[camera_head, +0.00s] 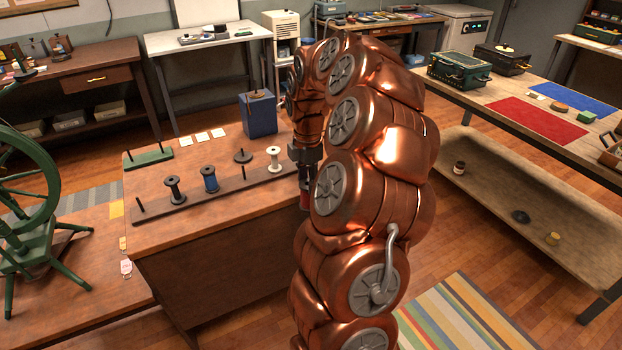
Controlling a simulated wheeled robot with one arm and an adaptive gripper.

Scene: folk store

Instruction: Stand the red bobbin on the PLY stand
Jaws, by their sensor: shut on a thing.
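My gripper (307,186) points down at the right end of the wooden table, partly hidden by my copper arm. It is shut on the red bobbin (305,201), of which only a small part shows. A long dark rack (226,189) lies along the table and bears a black bobbin (173,190), a blue bobbin (209,179) and a white bobbin (274,158). Bare pegs also stand on it. A green stand (149,158) with upright pegs is at the table's back left. No PLY lettering is readable, so I cannot tell which stand is the PLY stand.
A small dark round base with a peg (243,157) stands behind the rack. A green spinning wheel (40,210) stands at left. The table's front strip (200,230) is clear.

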